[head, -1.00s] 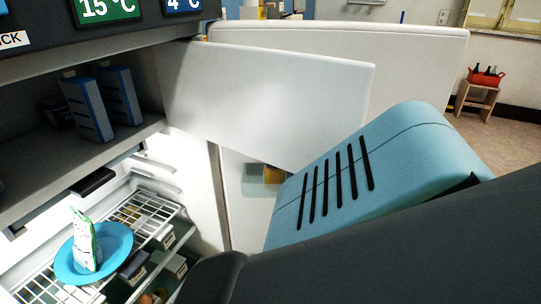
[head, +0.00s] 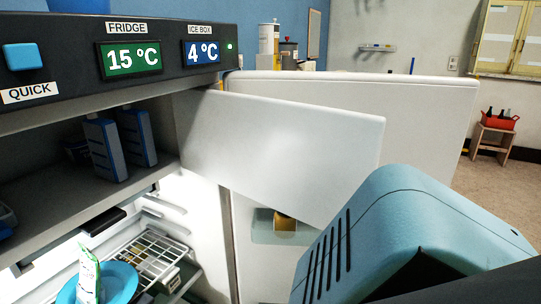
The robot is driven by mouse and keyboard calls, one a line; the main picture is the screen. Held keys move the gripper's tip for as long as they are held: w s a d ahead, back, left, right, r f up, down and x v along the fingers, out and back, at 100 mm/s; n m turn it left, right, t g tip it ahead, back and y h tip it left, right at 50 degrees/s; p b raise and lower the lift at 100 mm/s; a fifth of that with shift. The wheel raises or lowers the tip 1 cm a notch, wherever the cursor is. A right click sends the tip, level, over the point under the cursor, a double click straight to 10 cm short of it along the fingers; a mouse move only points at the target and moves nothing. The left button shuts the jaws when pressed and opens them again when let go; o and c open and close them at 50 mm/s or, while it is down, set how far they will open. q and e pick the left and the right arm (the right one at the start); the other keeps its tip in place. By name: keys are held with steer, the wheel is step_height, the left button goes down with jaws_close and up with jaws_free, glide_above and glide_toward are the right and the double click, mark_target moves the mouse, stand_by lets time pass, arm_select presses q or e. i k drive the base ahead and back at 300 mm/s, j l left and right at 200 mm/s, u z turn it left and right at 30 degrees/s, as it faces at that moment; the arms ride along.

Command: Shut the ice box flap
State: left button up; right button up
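The ice box flap (head: 275,145) is a white panel standing open, swung out to the right from the upper compartment. The ice box (head: 165,165) is the dark upper compartment, with blue boxes (head: 105,150) inside. A large light-blue part of my arm (head: 400,225) fills the lower right, in front of the flap and overlapping its lower right edge in the picture. Whether it touches the flap I cannot tell. No gripper fingers show in the head view.
The large fridge door (head: 420,115) stands open behind the flap. Below, the lit fridge has a wire shelf (head: 150,255) and a blue plate (head: 122,280) with a packet (head: 88,270) on it. The control panel (head: 75,60) is above. A stool (head: 492,135) stands far right.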

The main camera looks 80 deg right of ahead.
mark_target(303, 162)
steer(key=k+l+z, duration=0.15)
steer(key=k+l, duration=0.5)
steer(key=l, duration=0.2)
steer(key=k+l+z, duration=0.1)
steer(key=l, duration=0.2)
steer(key=k+l, duration=0.15)
steer(key=l, duration=0.15)
steer(key=l+z, duration=0.1)
steer(key=l, duration=0.25)
steer(key=i+l, duration=0.1)
steer(key=l, duration=0.2)
steer(key=j+z, duration=0.15)
steer(key=j, duration=0.65)
